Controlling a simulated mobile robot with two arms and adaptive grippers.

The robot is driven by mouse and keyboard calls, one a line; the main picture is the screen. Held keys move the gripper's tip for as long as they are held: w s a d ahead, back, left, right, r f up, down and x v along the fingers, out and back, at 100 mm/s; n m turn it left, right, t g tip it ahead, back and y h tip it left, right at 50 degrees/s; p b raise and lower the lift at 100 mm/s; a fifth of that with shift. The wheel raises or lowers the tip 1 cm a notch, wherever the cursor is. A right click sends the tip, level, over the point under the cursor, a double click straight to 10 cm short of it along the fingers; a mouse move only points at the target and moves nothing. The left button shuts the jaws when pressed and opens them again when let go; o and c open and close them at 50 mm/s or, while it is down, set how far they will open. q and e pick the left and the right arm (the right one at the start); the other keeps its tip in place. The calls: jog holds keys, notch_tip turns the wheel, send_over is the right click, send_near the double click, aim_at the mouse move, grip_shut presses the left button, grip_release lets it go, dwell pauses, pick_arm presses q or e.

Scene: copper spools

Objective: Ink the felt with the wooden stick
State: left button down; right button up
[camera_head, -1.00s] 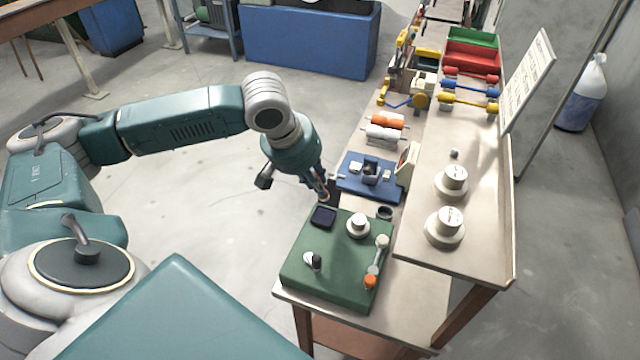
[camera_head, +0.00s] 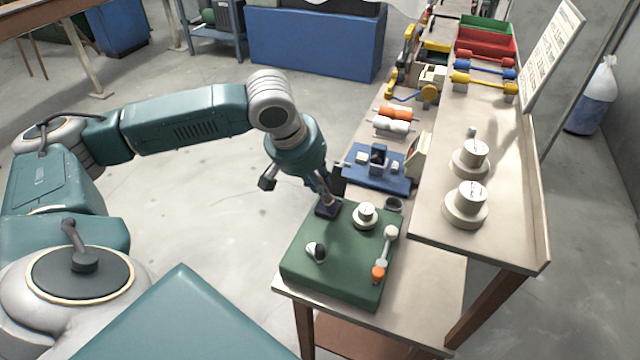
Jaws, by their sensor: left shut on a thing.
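My left gripper (camera_head: 326,190) reaches down over the upper left corner of the green board (camera_head: 330,280). It is shut on a small wooden stick (camera_head: 329,200), mostly hidden by the fingers. The stick's lower end is at the dark square felt pad (camera_head: 326,211) on the board. I cannot tell whether it touches the felt. My right gripper is out of view.
The board also carries a white round knob (camera_head: 365,214), a dark and white knob (camera_head: 316,252) and an orange-ended handle (camera_head: 379,272). A dark cup (camera_head: 394,204) and a blue fixture (camera_head: 397,185) stand behind. White spools (camera_head: 466,206) stand on the raised shelf at right.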

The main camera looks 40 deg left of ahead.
pick_arm(q)
jog(key=shift+f, duration=0.1)
dwell(0.6)
jog(key=shift+f, duration=0.55)
dwell(0.3)
jog(key=shift+s+f+p, duration=0.1)
jog(key=shift+f+p, duration=0.05)
jog(key=shift+p, duration=0.15)
dwell(2.1)
jog(key=shift+r+p, duration=0.95)
jog(key=shift+p, duration=0.2)
notch_tip(320, 180, up, 5)
jog(key=p, duration=0.6)
jog(key=shift+r+p, duration=0.2)
jog(key=shift+p, duration=0.1)
